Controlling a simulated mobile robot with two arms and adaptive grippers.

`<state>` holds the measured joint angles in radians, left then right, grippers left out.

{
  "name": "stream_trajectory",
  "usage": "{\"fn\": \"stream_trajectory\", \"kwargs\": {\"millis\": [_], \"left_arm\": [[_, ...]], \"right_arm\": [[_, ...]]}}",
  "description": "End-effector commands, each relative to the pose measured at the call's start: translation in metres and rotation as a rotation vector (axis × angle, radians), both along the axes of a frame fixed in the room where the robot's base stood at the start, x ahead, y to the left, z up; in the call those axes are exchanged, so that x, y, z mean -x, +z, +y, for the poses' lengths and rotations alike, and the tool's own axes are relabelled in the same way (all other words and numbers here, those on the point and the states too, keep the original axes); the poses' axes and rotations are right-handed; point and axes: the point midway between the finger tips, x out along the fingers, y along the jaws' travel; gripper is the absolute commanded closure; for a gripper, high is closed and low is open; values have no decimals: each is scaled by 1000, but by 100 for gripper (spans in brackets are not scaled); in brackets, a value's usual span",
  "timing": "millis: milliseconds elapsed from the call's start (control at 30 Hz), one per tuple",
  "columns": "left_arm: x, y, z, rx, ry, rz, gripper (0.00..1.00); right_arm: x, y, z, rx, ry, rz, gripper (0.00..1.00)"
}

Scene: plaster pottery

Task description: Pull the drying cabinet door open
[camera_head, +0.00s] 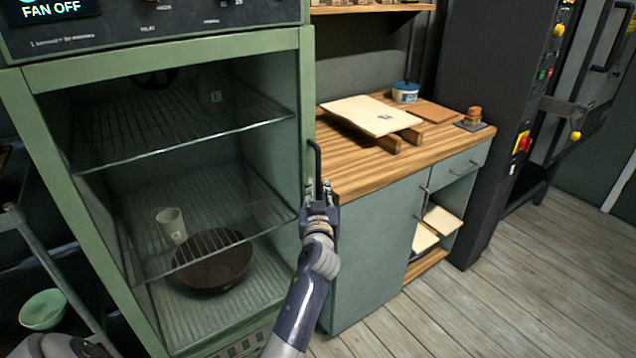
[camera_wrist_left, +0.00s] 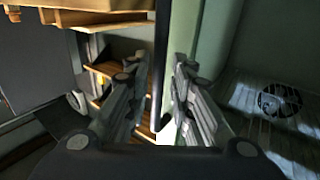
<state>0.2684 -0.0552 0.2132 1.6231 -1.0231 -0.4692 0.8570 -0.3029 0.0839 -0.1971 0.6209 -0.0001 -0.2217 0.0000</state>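The drying cabinet (camera_head: 60,75) is green and stands at the left of the head view. Its door (camera_head: 307,120) looks shut, with the inside visible behind it. The dark, slim vertical door handle (camera_head: 317,160) is at the door's right edge. My left gripper (camera_head: 319,188) is at the lower part of this handle. In the left wrist view, the handle (camera_wrist_left: 161,60) runs between the two open fingers of the gripper (camera_wrist_left: 158,75), with gaps showing; I cannot tell if either finger touches it. My right gripper is not in view.
A brown bowl (camera_head: 213,262) and a pale cup (camera_head: 171,226) are inside the cabinet. A wood-topped workbench (camera_head: 350,178) with boards stands close on the right of the handle. Wooden floor (camera_head: 450,310) is free in front of the bench. A green bowl (camera_head: 44,308) is at lower left.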

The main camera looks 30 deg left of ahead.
Motion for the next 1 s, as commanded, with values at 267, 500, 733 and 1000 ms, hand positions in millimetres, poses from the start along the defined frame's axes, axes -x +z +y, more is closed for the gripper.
{"fn": "stream_trajectory", "kwargs": {"millis": [267,500,733,1000], "left_arm": [[-29,0,19,0,-1,0,79],[-34,-1,23,0,-1,1,79],[-34,-1,23,0,-1,1,92],[-34,-1,22,0,-3,1,100]], "right_arm": [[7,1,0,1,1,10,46],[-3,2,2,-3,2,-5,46],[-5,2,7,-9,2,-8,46],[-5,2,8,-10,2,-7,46]]}}
